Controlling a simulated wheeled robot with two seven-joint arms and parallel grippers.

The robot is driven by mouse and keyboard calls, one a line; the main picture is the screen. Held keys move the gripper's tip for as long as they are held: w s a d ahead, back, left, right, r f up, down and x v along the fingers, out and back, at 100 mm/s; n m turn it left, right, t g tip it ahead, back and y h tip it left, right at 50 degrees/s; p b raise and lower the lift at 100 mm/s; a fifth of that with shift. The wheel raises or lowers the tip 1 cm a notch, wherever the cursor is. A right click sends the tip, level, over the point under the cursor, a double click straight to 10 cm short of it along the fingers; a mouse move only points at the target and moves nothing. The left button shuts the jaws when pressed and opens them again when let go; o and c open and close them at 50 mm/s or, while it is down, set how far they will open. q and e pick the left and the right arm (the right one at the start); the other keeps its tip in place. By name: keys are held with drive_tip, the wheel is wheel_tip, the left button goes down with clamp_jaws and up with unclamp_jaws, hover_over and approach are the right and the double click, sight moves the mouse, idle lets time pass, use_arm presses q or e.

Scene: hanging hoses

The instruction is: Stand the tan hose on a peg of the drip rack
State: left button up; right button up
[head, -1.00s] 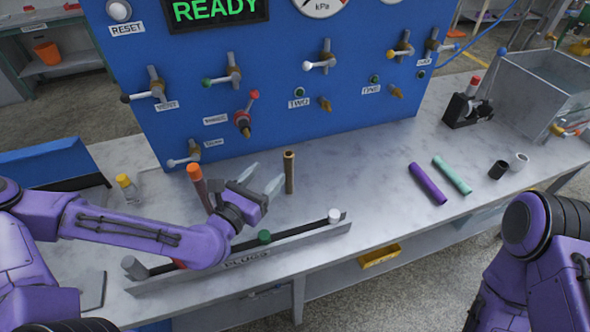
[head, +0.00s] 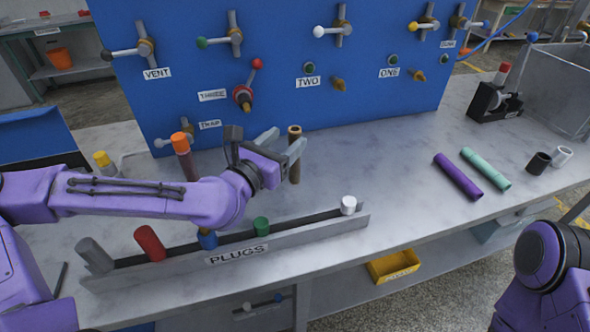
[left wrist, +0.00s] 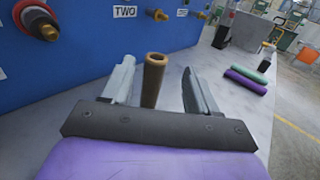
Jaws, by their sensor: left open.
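The tan hose (head: 294,170) stands upright on the grey bench in front of the blue panel, its open end up. My left gripper (head: 285,142) is open and level with the hose's upper part. In the left wrist view the hose (left wrist: 153,80) shows between the two spread fingers, with a gap on each side; its lower end is hidden behind the gripper body. I cannot make out a drip rack with pegs in either view. My right gripper is out of view.
A plug rack (head: 235,262) labelled PLUGS with several coloured plugs lies along the front edge. An orange-topped tube (head: 184,158) stands left of my gripper. A purple hose (head: 458,177) and a teal hose (head: 486,168) lie to the right. Bench between is clear.

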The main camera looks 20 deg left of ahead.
sight(295, 129)
use_arm(q)
drive_tip(key=p+x, duration=0.1)
drive_tip(key=x, duration=0.4)
drive_tip(key=shift+w+a+r+p, duration=0.1)
drive_tip(key=shift+w+a+p, duration=0.05)
drive_tip(key=shift+w+p, duration=0.15)
drive_tip(key=shift+s, duration=0.15)
drive_tip(key=shift+c, duration=0.3)
clamp_jaws()
